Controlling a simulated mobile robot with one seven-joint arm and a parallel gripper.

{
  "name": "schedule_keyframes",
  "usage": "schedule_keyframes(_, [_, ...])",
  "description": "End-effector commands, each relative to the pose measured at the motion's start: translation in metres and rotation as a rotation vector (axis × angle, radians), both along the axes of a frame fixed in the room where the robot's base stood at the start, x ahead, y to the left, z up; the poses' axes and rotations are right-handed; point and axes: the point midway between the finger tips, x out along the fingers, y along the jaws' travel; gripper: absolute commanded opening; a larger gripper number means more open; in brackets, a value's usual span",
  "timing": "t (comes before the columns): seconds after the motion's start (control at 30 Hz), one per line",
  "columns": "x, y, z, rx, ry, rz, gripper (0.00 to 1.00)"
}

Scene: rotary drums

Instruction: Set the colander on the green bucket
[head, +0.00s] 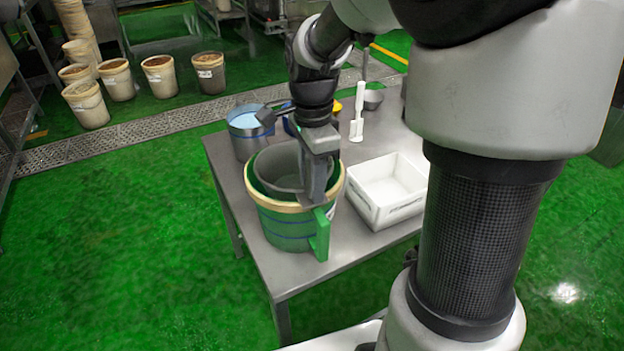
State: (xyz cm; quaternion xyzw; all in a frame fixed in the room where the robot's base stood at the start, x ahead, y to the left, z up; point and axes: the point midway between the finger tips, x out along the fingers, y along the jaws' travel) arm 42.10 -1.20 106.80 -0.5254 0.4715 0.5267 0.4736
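The green bucket (287,228) stands upright near the front left of the metal table, with a beige rim, blue bands and a green handle on its front right. The grey colander (276,160) sits within the bucket's mouth, its wall inside the beige rim. Whether it rests on the bucket or hangs from my gripper is unclear. My gripper (313,196) points down at the right side of the colander, over the bucket's rim. The fingers overlap the colander's edge, and the gap between them is hidden.
A white bin (388,217) stands right of the bucket on the table (310,262). Behind are a blue-grey pail (247,143), a white-handled tool (358,112) and a metal scoop (373,100). Several beige buckets (86,104) stand on the green floor at the back left.

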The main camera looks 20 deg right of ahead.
Motion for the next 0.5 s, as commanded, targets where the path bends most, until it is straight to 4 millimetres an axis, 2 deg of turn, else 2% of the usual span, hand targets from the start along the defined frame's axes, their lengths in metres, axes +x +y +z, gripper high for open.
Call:
schedule_keyframes(0.13, [0.000, 0.000, 0.002, 0.000, 0.000, 0.000, 0.37])
schedule_keyframes(0.27, [0.000, 0.000, 0.018, -0.001, -0.002, -0.001, 0.37])
schedule_keyframes(0.5, [0.001, 0.000, 0.073, 0.000, -0.006, 0.001, 0.37])
